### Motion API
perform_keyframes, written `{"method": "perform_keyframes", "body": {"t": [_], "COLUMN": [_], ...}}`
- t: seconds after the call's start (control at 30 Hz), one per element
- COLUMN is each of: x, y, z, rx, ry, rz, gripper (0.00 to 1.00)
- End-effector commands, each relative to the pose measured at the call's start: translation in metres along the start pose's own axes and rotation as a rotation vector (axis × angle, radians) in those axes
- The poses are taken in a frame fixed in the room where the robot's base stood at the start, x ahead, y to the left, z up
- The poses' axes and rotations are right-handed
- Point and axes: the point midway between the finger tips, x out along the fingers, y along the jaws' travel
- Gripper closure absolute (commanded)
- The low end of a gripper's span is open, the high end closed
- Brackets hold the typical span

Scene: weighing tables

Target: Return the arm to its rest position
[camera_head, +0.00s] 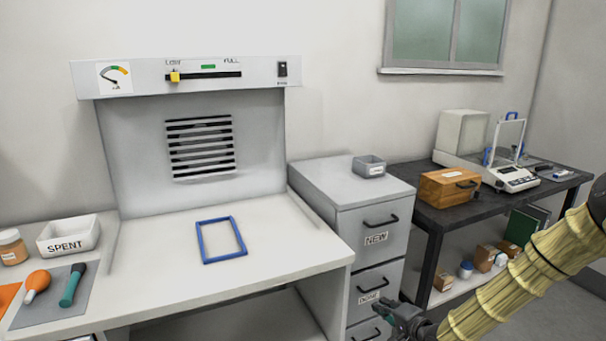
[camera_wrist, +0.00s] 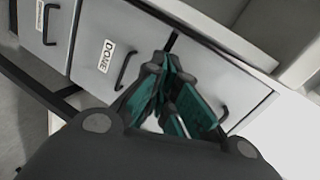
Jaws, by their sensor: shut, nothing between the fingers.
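My gripper (camera_head: 404,316) is at the lower right of the head view, in front of the grey drawer cabinet (camera_head: 327,184). My arm, in a yellowish ribbed cover, comes in from the right edge. In the wrist view my gripper (camera_wrist: 180,100) has its green-padded fingers shut with nothing between them. Behind the fingers is the cabinet front with a drawer labelled DONE (camera_wrist: 106,57). I cannot tell how far the fingertips are from the cabinet.
A white bench (camera_head: 160,275) with a blue frame (camera_head: 203,245) stands left of the cabinet. A small grey tray (camera_head: 369,170) sits on the cabinet. A dark table (camera_head: 412,213) at right bears a wooden box (camera_head: 440,190) and a balance (camera_head: 515,178). Grey floor shows at lower right.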

Motion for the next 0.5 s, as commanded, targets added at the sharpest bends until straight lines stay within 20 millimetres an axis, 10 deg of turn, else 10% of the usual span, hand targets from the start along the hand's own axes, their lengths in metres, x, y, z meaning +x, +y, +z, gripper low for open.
{"method": "perform_keyframes", "body": {"t": [0.27, 0.5], "x": [-0.061, -0.153], "y": [0.096, 0.164], "z": [0.118, 0.196], "rx": [-0.217, -0.424], "ry": [-0.147, -0.324], "rz": [0.336, 0.606], "gripper": [1.0, 1.0]}}
